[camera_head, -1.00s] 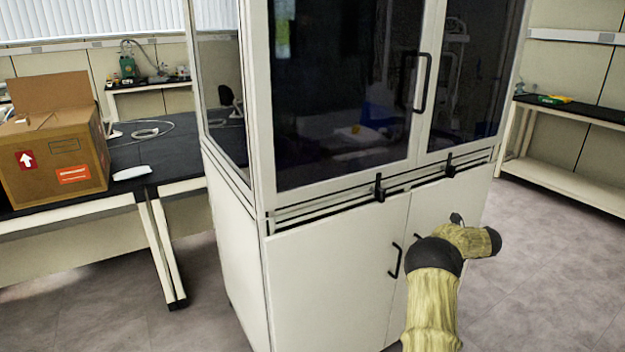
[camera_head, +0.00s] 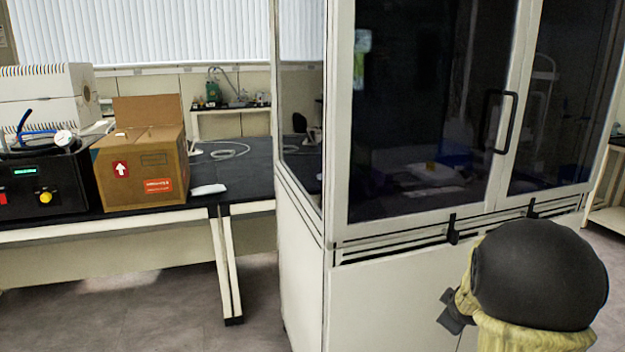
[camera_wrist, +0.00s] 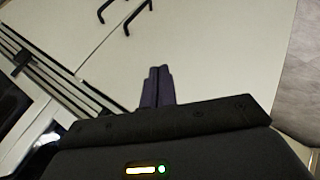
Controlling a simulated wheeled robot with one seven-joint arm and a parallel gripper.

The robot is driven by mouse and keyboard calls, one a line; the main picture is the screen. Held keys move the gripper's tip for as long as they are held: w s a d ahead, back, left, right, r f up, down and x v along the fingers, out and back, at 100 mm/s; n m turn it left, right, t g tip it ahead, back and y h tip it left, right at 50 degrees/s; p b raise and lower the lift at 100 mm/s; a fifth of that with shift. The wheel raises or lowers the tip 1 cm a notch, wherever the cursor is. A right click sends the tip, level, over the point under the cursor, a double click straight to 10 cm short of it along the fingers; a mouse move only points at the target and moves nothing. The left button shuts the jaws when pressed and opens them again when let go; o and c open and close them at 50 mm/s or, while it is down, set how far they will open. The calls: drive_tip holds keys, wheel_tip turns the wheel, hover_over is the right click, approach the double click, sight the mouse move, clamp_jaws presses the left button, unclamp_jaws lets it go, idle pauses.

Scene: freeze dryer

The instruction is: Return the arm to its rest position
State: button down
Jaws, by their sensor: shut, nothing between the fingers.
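My gripper shows in the wrist view (camera_wrist: 158,72), with its two dark fingers together and nothing between them. Beyond the fingers are the pale lower doors (camera_wrist: 190,45) of the cabinet and their black handles (camera_wrist: 138,14). In the head view my arm, in a yellowish cover with a black joint, is bent at the lower right in front of the cabinet (camera_head: 300,255).
The tall cabinet has closed dark glass doors (camera_head: 420,110) with a black handle (camera_head: 490,120). To the left, a black-topped bench (camera_head: 245,185) holds a cardboard box (camera_head: 140,165) and a black device with a yellow knob (camera_head: 45,196). Grey floor (camera_head: 180,300) is open at the lower left.

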drive_tip(key=s+a+f+m+g+y, duration=0.2)
drive_tip(key=s+a+m+g, duration=0.15)
drive_tip(key=s+a, duration=0.65)
drive_tip(key=s+a+f+m+g+y, duration=0.15)
drive_tip(key=s+a+m, duration=0.25)
drive_tip(key=s+a, duration=0.6)
drive_tip(key=w+p+v, duration=0.2)
drive_tip(key=p+v, duration=0.9)
drive_tip(key=w+d+r+p+v, duration=0.1)
drive_tip(key=w+p+v, duration=0.1)
drive_tip(key=p+v, duration=0.9)
drive_tip(key=shift+w+d+r+g+p, duration=0.15)
drive_tip(key=shift+w+r+g+p, duration=0.25)
drive_tip(key=shift+p, duration=0.35)
drive_tip(key=shift+s+r+m, duration=0.1)
drive_tip(key=shift+s+m, duration=0.1)
drive_tip(key=shift+m, duration=0.05)
drive_tip(key=shift+w, duration=0.1)
